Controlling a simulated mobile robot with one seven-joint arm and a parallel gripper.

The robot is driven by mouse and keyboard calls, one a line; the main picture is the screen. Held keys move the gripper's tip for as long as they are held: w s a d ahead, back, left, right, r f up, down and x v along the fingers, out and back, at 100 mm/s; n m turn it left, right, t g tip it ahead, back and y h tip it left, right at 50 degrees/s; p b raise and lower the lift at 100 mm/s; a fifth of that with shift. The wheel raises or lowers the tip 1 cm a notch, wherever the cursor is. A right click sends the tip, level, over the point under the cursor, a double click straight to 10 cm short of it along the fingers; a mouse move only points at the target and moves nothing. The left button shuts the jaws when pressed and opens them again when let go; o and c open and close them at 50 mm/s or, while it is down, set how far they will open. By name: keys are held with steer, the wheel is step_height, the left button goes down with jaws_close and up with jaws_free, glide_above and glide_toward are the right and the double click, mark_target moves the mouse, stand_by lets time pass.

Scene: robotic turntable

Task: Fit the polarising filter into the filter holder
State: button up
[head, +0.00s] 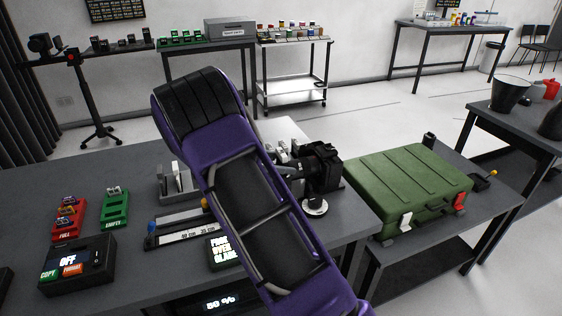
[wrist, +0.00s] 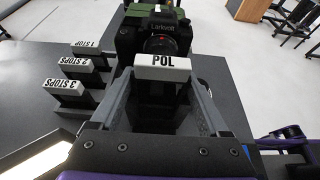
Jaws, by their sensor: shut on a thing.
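The camera also shows in the head view (head: 322,166), right of my purple arm, on a stand with a round pale foot. I cannot make out the filter holder; the filter and fingers cover the area below the lens. I cannot tell whether the filter touches anything there.
Filters marked 1 STOP (wrist: 86,44), 2 STOPS (wrist: 72,66) and 3 STOPS (wrist: 68,86) stand in a rack to the left. A green case (head: 408,185) sits at right.

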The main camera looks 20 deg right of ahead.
steer(key=shift+f, duration=0.4)
steer(key=o, duration=1.2)
steer(key=shift+f, duration=0.1)
steer(key=v, duration=1.7)
steer(key=shift+a+r+p, duration=0.25)
steer(key=shift+p, duration=0.05)
steer(key=shift+w, duration=0.1)
